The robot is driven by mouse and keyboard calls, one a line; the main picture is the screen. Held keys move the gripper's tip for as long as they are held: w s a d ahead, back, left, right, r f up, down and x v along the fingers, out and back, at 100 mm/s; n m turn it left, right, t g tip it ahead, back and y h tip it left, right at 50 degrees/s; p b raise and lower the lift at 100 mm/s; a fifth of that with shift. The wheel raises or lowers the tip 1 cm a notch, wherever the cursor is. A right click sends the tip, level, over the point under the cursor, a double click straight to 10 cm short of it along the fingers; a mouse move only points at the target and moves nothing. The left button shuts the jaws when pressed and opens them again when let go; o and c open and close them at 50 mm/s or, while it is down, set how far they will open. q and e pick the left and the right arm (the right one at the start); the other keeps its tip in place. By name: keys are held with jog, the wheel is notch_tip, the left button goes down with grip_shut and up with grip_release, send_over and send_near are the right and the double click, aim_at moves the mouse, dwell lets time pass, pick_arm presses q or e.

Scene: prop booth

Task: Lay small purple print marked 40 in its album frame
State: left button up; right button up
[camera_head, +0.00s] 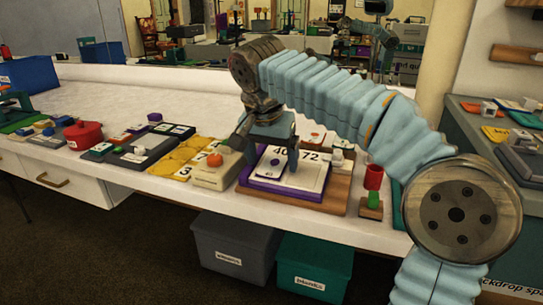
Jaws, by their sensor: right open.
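My right gripper (270,158) points down with its fingers apart, one on each side of a small purple-edged piece (270,169). This piece appears to be the print and lies on the left part of the album. The album is a white page (305,184) with purple edging on a brown board (333,194). My left gripper is out of view.
Left of the album stand a beige box with an orange knob (216,160), a yellow numbered board (180,158) and a red pot (84,135). A red cylinder on a stand (373,178) is close on the right. The white counter (130,90) is clear behind.

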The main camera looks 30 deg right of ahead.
jog(key=shift+r, duration=0.1)
jog(key=p+v, duration=0.4)
jog(key=v, duration=0.9)
jog(key=shift+r, duration=0.3)
